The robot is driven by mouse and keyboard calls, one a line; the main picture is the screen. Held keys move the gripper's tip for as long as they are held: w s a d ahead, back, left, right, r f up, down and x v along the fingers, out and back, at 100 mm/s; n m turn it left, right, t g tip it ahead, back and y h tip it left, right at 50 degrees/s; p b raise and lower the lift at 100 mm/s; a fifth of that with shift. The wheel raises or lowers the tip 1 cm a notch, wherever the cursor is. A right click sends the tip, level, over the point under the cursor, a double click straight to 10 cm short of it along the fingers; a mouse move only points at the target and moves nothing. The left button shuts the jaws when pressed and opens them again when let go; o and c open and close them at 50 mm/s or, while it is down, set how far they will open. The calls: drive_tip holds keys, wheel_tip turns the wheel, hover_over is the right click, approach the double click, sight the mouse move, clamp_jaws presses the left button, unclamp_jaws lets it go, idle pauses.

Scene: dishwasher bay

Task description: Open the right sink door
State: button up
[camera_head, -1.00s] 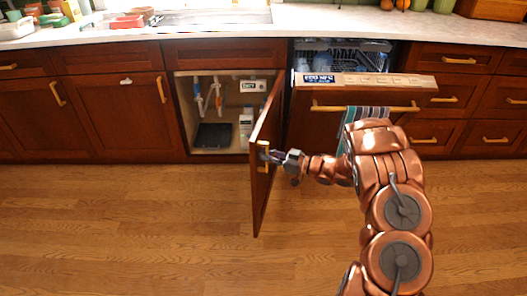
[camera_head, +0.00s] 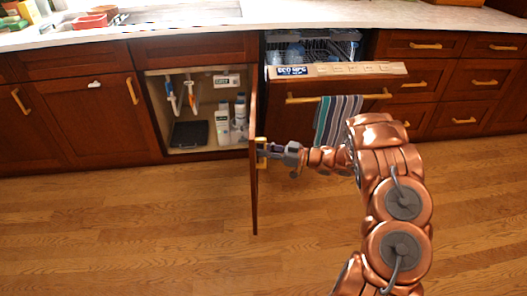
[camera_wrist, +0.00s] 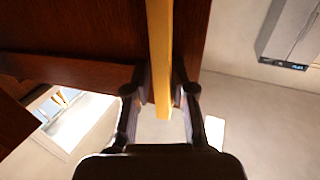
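The right sink door (camera_head: 254,190) stands swung out from the cabinet, seen nearly edge-on in the head view. Its brass bar handle (camera_head: 261,152) is on the outer face near the free edge. My gripper (camera_head: 264,153) is at this handle. In the wrist view the yellow handle (camera_wrist: 160,60) runs down between the two fingers of my gripper (camera_wrist: 160,105), which are closed in close on both sides of it. The cabinet interior (camera_head: 200,90) shows pipes, white bottles (camera_head: 223,122) and a dark bin (camera_head: 188,134).
The dishwasher door (camera_head: 340,71) to the right is partly tilted open, with a striped towel (camera_head: 336,122) on its handle (camera_head: 300,99). The left sink door (camera_head: 95,118) is shut. The wooden floor (camera_head: 130,230) in front is clear.

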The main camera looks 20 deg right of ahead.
drive_tip(key=shift+o, duration=1.3)
drive_tip(key=shift+f, duration=0.1)
drive_tip(key=shift+s, duration=0.1)
drive_tip(key=v, duration=1.2)
